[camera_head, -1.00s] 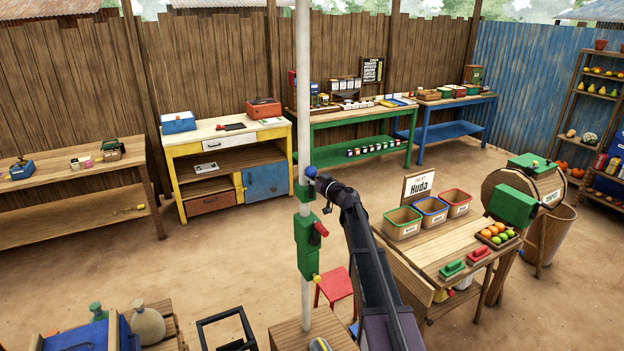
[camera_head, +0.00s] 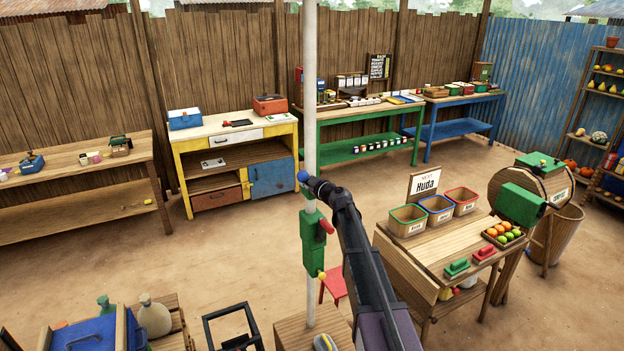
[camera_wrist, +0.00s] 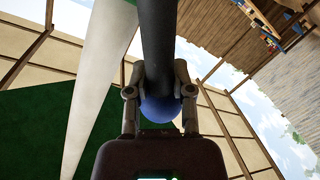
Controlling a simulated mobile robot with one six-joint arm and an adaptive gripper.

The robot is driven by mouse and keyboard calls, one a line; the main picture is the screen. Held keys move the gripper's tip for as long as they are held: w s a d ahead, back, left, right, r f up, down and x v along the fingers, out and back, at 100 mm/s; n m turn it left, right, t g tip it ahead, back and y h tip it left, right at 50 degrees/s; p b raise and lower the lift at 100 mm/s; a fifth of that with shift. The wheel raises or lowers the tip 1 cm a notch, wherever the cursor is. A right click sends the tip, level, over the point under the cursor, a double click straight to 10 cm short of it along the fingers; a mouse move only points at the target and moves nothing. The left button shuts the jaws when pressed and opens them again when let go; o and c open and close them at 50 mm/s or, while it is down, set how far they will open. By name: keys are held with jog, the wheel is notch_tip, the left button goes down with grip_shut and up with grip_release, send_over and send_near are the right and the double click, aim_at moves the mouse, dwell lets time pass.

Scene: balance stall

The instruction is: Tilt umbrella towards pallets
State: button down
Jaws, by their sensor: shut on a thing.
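The umbrella's white pole (camera_head: 311,110) stands nearly upright; its canopy is out of the body camera's view. A green fitting with a red handle (camera_head: 326,226) and a yellow knob sits on the pole. Above it is a blue ball knob (camera_head: 303,176). My gripper (camera_head: 314,184) is at this knob, beside the pole. In the wrist view, the fingers of my gripper (camera_wrist: 157,92) are closed around a dark bar ending in the blue ball (camera_wrist: 160,109). The white pole (camera_wrist: 95,90) and green canopy (camera_wrist: 40,130) show beyond. I cannot clearly identify the pallets.
A slatted wooden stand (camera_head: 170,325) with bottles is at lower left. A wooden stall table (camera_head: 430,255) with bins stands right of my arm. A red stool (camera_head: 333,285) is behind the pole. The yellow workbench (camera_head: 240,160) is farther back, with open floor before it.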

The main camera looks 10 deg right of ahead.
jog(key=shift+s+a+f+n, duration=0.15)
jog(key=shift+a+f+n, duration=0.3)
jog(key=shift+a+n, duration=0.45)
jog(key=shift+d, duration=0.1)
jog(key=c, duration=0.7)
grip_release()
jog(key=shift+o, duration=1.2)
jog(key=shift+s, duration=0.15)
